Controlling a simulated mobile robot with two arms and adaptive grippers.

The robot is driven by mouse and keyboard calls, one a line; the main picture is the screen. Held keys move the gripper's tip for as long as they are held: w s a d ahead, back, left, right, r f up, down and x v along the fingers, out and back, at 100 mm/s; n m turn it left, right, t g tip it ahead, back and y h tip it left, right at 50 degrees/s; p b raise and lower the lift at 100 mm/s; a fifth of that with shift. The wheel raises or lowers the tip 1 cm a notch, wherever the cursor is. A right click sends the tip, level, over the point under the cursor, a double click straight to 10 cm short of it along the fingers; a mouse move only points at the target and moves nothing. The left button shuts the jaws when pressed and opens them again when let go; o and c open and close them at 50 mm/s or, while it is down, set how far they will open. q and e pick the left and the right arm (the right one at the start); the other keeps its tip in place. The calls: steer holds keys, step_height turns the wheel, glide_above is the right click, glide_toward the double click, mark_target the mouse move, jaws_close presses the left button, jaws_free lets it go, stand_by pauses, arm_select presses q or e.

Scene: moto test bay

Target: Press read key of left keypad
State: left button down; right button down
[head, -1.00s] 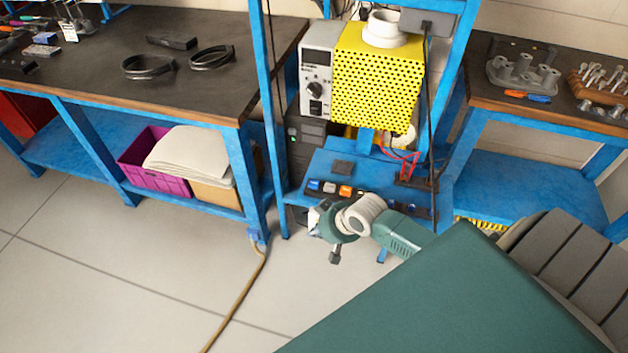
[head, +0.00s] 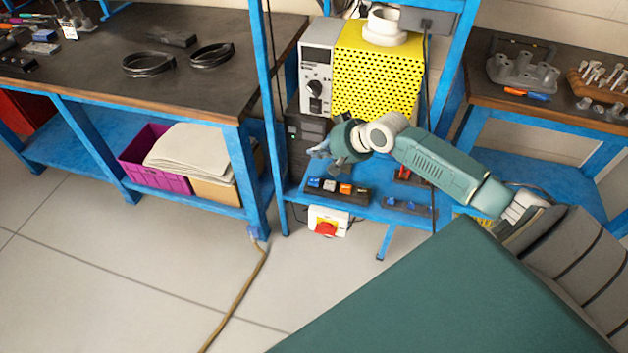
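The left keypad (head: 338,196) is a dark strip on the blue shelf, with a row of white, blue and orange keys. The key labels are too small to read, so I cannot tell which is the read key. A second, right keypad (head: 408,208) with blue keys lies to its right. My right gripper (head: 326,158) is above and behind the left keypad, apart from it, in front of the dark units. Its fingers are small and partly hidden by the wrist, so I cannot tell whether they are open. My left gripper is not in view.
A yellow perforated box (head: 378,75) and a grey unit with a knob (head: 316,80) stand behind. A red switch on a white box (head: 327,222) hangs below the shelf front. A blue post (head: 266,110) rises at left. Free floor lies in front.

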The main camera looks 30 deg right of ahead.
steer(key=b, duration=0.8)
glide_above(316, 181)
step_height(316, 181, down, 7)
steer(key=shift+s+r, duration=0.1)
steer(key=shift+d+f, duration=0.1)
steer(key=shift+f, duration=0.9)
steer(key=shift+f, duration=0.1)
steer(key=shift+f, duration=0.3)
steer(key=shift+f, duration=0.55)
stand_by(0.6)
stand_by(0.3)
steer(key=shift+r+p, duration=0.9)
steer(key=shift+p, duration=0.05)
